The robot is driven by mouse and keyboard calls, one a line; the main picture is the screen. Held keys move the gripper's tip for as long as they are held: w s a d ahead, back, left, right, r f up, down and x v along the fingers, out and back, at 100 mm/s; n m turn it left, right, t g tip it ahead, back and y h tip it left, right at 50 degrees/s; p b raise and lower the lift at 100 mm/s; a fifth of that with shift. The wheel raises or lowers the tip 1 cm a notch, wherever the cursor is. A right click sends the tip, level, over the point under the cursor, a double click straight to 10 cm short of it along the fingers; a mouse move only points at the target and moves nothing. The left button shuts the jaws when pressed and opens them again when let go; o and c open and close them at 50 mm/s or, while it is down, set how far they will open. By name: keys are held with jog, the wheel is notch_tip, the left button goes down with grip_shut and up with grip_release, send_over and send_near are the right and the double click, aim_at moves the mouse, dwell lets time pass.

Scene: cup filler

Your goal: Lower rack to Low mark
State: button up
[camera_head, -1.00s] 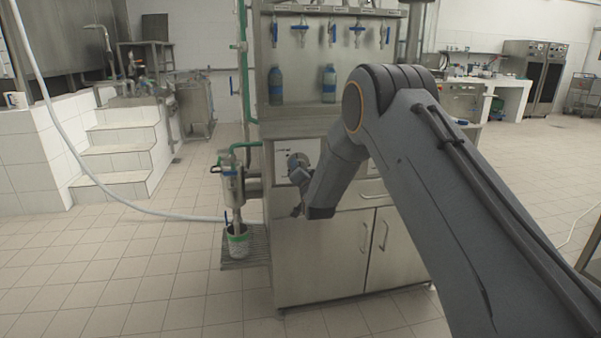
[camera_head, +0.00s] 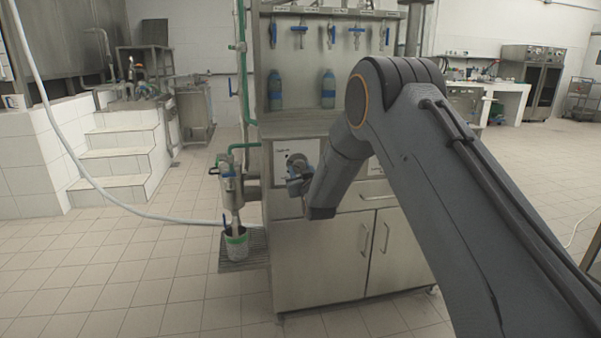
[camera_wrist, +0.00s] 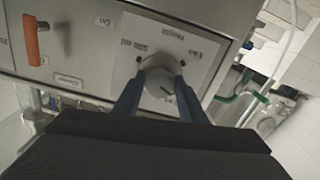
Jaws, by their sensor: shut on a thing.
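My gripper (camera_wrist: 160,92) is shut on a round grey knob (camera_wrist: 158,76), one blue finger on each side. The knob sits on a white label plate (camera_wrist: 196,52) on the steel front, with "250 ml" and other partly hidden words printed on it. I cannot tell which mark the knob points to. In the head view my gripper (camera_head: 302,180) is at the cabinet's front panel. The rack (camera_head: 241,265) is a flat grate low at the cabinet's left side.
An orange lever (camera_wrist: 33,40) is beside the plate in the wrist view. Two blue bottles (camera_head: 328,89) stand on the cabinet shelf below hanging valves. A white hose (camera_head: 110,200) runs to the cabinet from the left. The tiled floor in front is clear.

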jog(key=n, duration=0.6)
jog(key=n+b, duration=0.1)
jog(key=n, duration=0.5)
jog(key=shift+d+n, duration=0.2)
jog(key=shift+n, duration=0.1)
jog(key=shift+r+n, duration=0.1)
jog(key=shift+n, duration=1.6)
jog(key=o, duration=1)
jog(key=shift+r, duration=0.1)
jog(key=shift+v, duration=3.9)
